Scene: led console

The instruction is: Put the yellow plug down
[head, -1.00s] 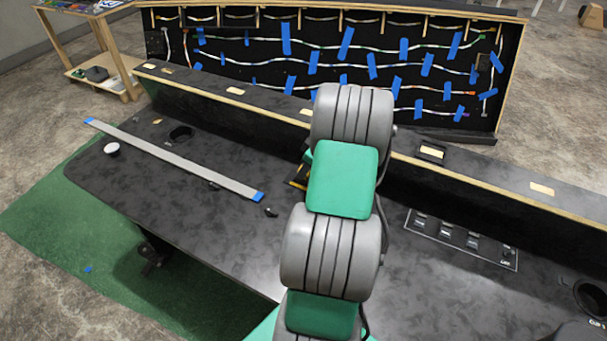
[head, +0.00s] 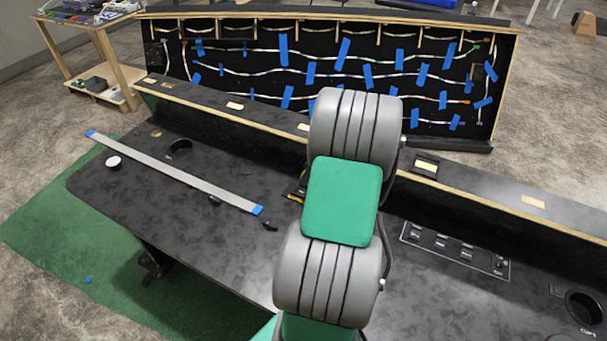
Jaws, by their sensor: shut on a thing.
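My grey and green arm (head: 342,200) rises through the middle of the head view and covers part of the black desk (head: 120,190). My gripper is hidden behind the arm. The yellow plug cannot be made out with certainty. A small yellow and black thing (head: 294,196) shows at the left edge of the arm, partly covered; I cannot tell what it is.
A grey ribbon strip with blue ends (head: 180,173) lies across the desk's left half, near a white round knob (head: 113,162). A switch panel (head: 455,249) is at right. Behind stands a wired black panel with blue tape (head: 330,75).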

